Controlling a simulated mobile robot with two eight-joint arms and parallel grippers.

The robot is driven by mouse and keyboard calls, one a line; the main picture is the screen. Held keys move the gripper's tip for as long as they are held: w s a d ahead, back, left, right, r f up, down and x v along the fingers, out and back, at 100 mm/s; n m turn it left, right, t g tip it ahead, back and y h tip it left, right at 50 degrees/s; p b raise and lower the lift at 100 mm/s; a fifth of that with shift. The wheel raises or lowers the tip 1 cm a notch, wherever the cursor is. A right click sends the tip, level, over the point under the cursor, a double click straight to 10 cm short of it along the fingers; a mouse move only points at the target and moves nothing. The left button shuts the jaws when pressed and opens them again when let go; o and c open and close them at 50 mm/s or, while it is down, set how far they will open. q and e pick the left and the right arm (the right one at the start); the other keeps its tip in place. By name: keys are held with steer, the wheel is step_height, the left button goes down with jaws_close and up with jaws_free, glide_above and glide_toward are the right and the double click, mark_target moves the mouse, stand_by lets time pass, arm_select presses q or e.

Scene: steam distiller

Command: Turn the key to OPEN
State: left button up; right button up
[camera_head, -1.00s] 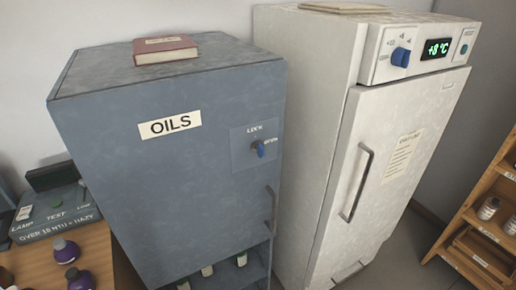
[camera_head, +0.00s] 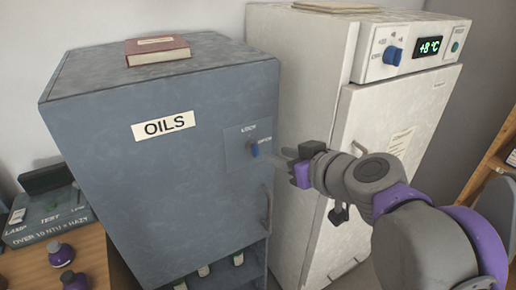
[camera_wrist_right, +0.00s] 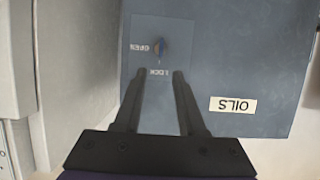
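In the right wrist view, which is upside down, the key (camera_wrist_right: 160,47) stands upright, in line with LOCK. My right gripper (camera_head: 284,156) is just right of the key in the head view. In the wrist view its two fingers (camera_wrist_right: 160,75) are apart and empty, pointing at the key without visibly touching it. My left gripper is out of view.
A white fridge (camera_head: 300,110) with a blue dial stands right of the cabinet, behind my right arm. A red book (camera_head: 157,50) lies on the cabinet. The cabinet's door handle (camera_head: 266,208) is below the key. Purple-labelled bottles (camera_head: 62,253) stand on a table at left.

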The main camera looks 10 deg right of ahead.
mark_target(257, 149)
steer(key=b+x, duration=0.1)
steer(key=x, duration=0.9)
steer(key=shift+w+f, duration=0.1)
steer(key=shift+f, duration=0.15)
jaws_close()
